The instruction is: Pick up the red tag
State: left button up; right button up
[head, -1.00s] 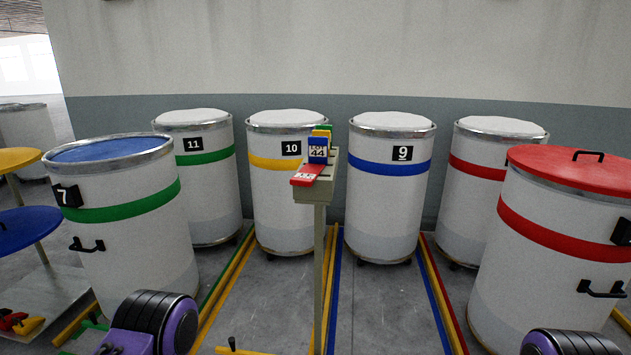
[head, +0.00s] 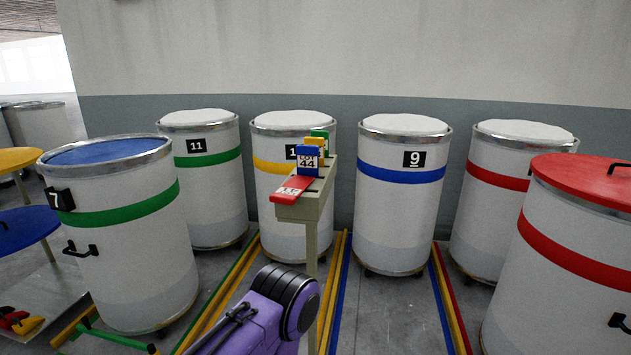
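The red tag (head: 292,189) lies flat, with pale lettering on it, at the near end of a narrow beige tray (head: 316,204) on a post. Its near end sticks out past the tray's edge. Behind it stand a blue tag (head: 307,166) with a white label reading 44, a yellow tag (head: 314,141) and a green tag (head: 320,134). A purple and black part of my arm shows at the bottom centre, below and in front of the tray. Neither of my grippers can be made out, and nothing touches the red tag.
Drum 7 (head: 120,270) stands at the left, and a red-lidded drum (head: 560,290) at the right. Drums 11 (head: 215,215), 10 (head: 270,215) and 9 (head: 398,225) and a red-banded drum (head: 492,225) line the wall. Coloured floor strips run between them.

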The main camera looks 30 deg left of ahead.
aim_at(289, 193)
jog(key=i, duration=0.2)
jog(key=u, duration=1.15)
